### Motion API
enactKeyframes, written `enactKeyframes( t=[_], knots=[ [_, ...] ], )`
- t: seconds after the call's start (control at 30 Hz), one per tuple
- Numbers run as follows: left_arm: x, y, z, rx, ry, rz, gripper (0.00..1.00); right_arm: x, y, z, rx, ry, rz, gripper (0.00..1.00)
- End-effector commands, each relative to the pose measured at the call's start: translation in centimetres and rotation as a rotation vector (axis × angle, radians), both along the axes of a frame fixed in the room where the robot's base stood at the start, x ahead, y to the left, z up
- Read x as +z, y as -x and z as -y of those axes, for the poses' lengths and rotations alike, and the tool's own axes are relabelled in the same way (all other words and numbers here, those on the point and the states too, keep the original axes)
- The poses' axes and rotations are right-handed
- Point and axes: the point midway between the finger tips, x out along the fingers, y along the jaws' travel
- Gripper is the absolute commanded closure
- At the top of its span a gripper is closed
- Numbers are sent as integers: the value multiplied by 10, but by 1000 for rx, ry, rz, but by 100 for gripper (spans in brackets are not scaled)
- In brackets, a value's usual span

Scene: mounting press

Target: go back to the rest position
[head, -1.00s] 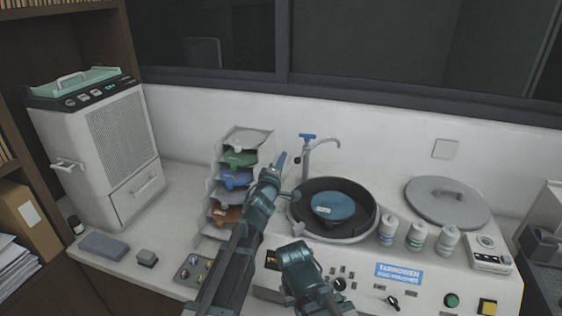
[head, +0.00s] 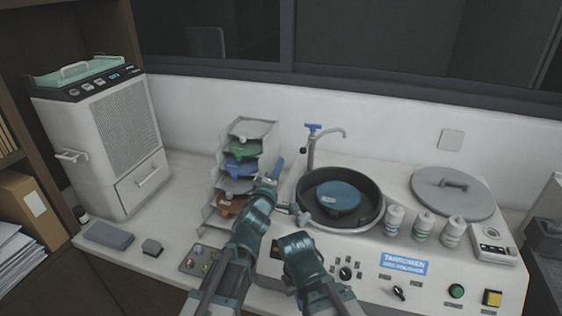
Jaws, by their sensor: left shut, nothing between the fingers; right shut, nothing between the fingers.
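My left gripper (head: 276,172) is the higher one. It is shut and empty, just right of the stacked tray rack (head: 211,220), whose lower right side it partly covers. I cannot tell whether it touches the rack. My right gripper (head: 297,240) is lower, in front of the polisher's front left part. It is shut with nothing in it, and its fingertips are mostly hidden behind its own wrist. Both arms come up from the bottom edge, close beside each other.
The disc polisher (head: 440,262) has a black bowl (head: 376,208) with a blue disc, a tap (head: 313,150), several bottles (head: 423,225) and a grey lid (head: 453,193). A white machine (head: 105,140) stands at the left. A small parts tray (head: 186,266) lies close to my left arm.

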Motion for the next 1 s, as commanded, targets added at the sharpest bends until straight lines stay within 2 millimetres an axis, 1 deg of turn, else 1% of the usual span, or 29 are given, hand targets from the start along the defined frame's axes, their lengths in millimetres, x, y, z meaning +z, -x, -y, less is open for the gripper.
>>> enactKeyframes(
  t=[0.03,0.23,0.27,0.33,0.37,0.47,0.5,0.57,0.6,0.67,0.7,0.77,0.8,0.87,0.9,1.0],
  knots=[
    [0,3,0,0,0,0,100,0,0,0,0,0,0,100],
    [-1,4,-2,4,-5,-2,100,0,0,0,0,0,0,100],
    [-2,4,-4,11,-13,-6,100,0,0,0,0,0,0,100],
    [-9,2,-15,48,-54,-27,100,0,0,0,0,0,0,100],
    [-14,2,-23,72,-85,-44,100,0,0,0,0,0,0,100],
    [-41,2,-58,172,-235,-139,100,0,0,0,0,0,0,100],
    [-55,4,-74,210,-312,-196,100,0,0,0,0,0,0,100],
    [-77,12,-98,247,-432,-292,100,0,0,0,0,0,0,100],
    [-92,18,-112,258,-514,-362,100,0,0,0,0,0,0,100],
    [-115,31,-131,254,-632,-469,100,0,0,0,0,0,0,100],
    [-130,42,-141,235,-709,-543,100,0,0,0,0,0,0,100],
    [-151,61,-155,185,-819,-653,100,0,0,0,0,0,0,100],
    [-164,74,-162,137,-887,-723,100,0,0,0,0,0,0,100],
    [-182,96,-170,47,-980,-819,100,0,0,0,0,0,0,100],
    [-192,110,-174,-20,-1032,-872,100,0,0,0,0,0,0,100],
    [-209,140,-178,-184,-1126,-968,100,0,0,0,0,0,0,100]
  ],
)
